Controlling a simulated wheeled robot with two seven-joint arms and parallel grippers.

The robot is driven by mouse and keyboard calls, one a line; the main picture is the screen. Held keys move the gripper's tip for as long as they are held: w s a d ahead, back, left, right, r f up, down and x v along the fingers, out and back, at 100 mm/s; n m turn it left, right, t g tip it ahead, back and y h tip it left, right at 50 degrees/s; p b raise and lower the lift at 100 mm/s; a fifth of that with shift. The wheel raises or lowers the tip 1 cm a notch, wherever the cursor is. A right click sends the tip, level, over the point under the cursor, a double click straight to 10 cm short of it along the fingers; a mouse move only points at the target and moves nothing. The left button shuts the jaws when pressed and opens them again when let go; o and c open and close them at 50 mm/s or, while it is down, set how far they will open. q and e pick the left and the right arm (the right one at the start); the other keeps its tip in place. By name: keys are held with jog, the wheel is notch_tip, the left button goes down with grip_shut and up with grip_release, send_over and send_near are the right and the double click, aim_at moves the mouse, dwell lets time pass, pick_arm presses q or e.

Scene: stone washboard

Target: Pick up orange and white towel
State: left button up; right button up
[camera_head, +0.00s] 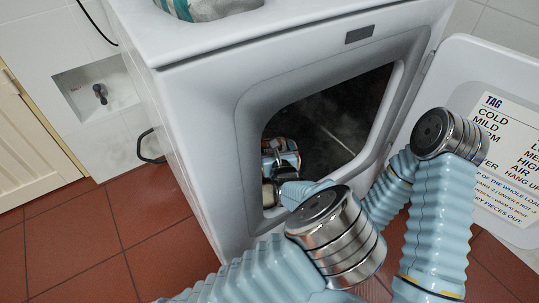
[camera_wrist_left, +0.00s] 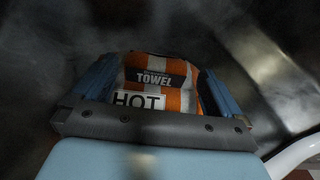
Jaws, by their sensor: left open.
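The orange and white towel (camera_wrist_left: 142,78) lies inside the dark drum, folded or bundled, with a black "TOWEL" label and a white "HOT" label facing me. My left gripper (camera_wrist_left: 158,72) is open, with one blue finger on each side of the towel. The wrist view does not clearly show whether the fingers touch it.
The white machine (camera_head: 205,120) has its door (camera_head: 490,75) swung open to the right, with a printed label. A teal and white cloth (camera_head: 205,8) sits on top. Red tiled floor (camera_head: 75,250) is clear at left.

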pick_arm(q)
jog(key=x, duration=0.4)
jog(key=shift+w+a+f, duration=0.15)
jog(key=shift+a, duration=0.05)
jog(key=c, duration=1.4)
